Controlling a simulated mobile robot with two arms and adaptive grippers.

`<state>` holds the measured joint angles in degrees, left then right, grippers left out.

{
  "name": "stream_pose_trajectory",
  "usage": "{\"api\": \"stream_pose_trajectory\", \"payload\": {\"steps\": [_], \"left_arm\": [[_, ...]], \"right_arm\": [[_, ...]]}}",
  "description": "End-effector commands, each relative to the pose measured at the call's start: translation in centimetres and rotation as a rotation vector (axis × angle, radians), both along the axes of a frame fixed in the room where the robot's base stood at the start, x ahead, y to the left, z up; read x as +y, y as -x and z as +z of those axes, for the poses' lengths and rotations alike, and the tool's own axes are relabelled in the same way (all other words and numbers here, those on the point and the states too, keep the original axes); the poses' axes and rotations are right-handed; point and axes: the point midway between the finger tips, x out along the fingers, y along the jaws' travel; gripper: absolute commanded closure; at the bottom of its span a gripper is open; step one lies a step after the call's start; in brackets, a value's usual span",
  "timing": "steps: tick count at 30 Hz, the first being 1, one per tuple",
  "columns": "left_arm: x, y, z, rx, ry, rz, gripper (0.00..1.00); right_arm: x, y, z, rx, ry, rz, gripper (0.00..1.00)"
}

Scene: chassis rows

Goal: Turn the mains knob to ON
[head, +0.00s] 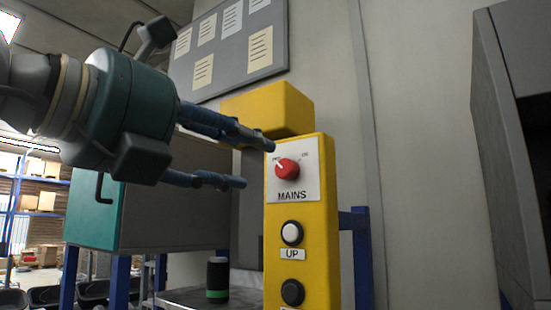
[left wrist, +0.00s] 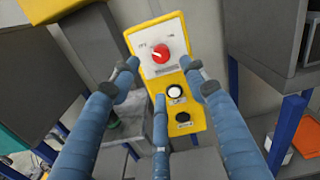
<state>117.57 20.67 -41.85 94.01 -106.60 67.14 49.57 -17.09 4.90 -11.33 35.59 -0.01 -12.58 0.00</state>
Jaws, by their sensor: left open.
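The red mains knob (head: 287,168) sits on a white plate marked MAINS (head: 292,187), on the yellow control box (head: 313,250). Its pointer is turned to the upper left, toward the OFF mark; the ON mark is at the upper right. In the left wrist view the knob (left wrist: 161,55) lies beyond the fingertips. My left gripper (head: 256,163) is open and empty, to the left of the knob and apart from it. It also shows in the left wrist view (left wrist: 160,78), with its blue fingers spread. My right gripper is not in view.
Below the knob are a white UP button (head: 292,233) and a dark button (head: 292,292). A dark cylinder with a green band (head: 217,280) stands left of the box. A grey cabinet (head: 505,130) stands at the right. A notice board (head: 228,45) hangs behind.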

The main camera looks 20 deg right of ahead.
Motion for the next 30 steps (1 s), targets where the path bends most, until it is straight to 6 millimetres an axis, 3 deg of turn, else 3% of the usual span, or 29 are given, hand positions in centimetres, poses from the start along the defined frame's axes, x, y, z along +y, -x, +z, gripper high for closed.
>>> {"api": "stream_pose_trajectory", "payload": {"steps": [6, 12, 18, 26, 27, 30], "left_arm": [[-3.5, -2.6, 0.4, 0.004, -0.002, -0.006, 0.55], [-6.0, -4.6, 0.3, 0.006, -0.001, -0.005, 0.55], [-7.2, -5.5, 0.1, 0.002, 0.0, -0.004, 0.55], [-7.3, -5.7, 0.0, 0.001, 0.001, -0.005, 0.55], [-7.3, -5.7, 0.0, 0.001, 0.001, -0.005, 0.57], [-7.3, -5.6, 0.0, 0.001, 0.001, -0.005, 0.77]], "right_arm": [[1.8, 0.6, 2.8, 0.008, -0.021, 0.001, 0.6], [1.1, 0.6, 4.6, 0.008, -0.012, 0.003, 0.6], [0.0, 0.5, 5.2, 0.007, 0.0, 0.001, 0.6], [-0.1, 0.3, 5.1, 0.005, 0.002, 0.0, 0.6], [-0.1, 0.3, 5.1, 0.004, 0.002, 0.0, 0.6], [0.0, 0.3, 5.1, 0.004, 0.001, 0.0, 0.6]]}}
